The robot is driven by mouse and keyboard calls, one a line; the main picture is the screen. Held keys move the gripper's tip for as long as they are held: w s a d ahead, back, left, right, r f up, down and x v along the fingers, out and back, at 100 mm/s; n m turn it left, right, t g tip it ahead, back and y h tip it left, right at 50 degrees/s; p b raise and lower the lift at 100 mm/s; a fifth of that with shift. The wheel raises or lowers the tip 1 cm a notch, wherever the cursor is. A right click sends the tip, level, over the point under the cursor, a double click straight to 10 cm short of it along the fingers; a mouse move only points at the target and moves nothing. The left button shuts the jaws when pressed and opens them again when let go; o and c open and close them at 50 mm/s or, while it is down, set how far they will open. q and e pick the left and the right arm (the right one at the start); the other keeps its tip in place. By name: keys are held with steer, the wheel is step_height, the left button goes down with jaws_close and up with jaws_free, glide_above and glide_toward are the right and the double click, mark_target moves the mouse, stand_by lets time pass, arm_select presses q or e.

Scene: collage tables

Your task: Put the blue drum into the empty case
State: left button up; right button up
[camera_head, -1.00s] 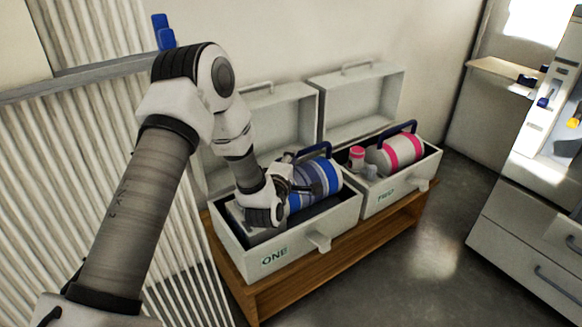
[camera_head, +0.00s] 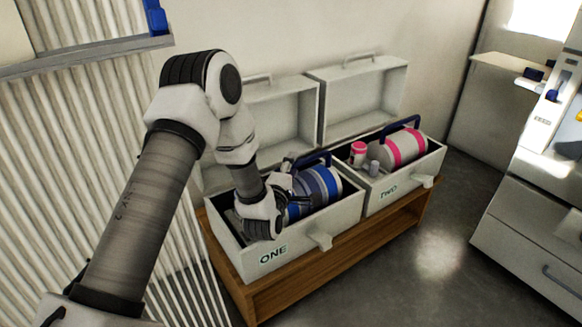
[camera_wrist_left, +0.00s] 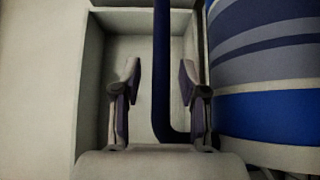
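The blue drum (camera_head: 327,184), with grey and white bands and a dark blue handle (camera_head: 314,158), lies inside the open case ONE (camera_head: 338,222). My left gripper (camera_head: 298,197) reaches down into that case at the drum's left end. In the left wrist view, my left gripper (camera_wrist_left: 160,88) has its fingers apart, with the dark blue handle (camera_wrist_left: 163,60) between them, nearer the right finger. The drum (camera_wrist_left: 265,60) fills the right side there. I cannot tell whether a finger touches the handle. My right gripper is not in view.
Case TWO (camera_head: 410,189) stands open to the right, holding a pink-and-white drum (camera_head: 399,149) and small pink and grey items. Both cases stand on a wooden bench (camera_head: 340,262) against the wall, lids raised behind. Drawers (camera_head: 525,235) stand at right; floor between is clear.

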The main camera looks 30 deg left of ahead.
arm_select(q)
steer(key=shift+r, duration=0.15)
steer(key=p+v, duration=0.3)
steer(key=v, duration=0.9)
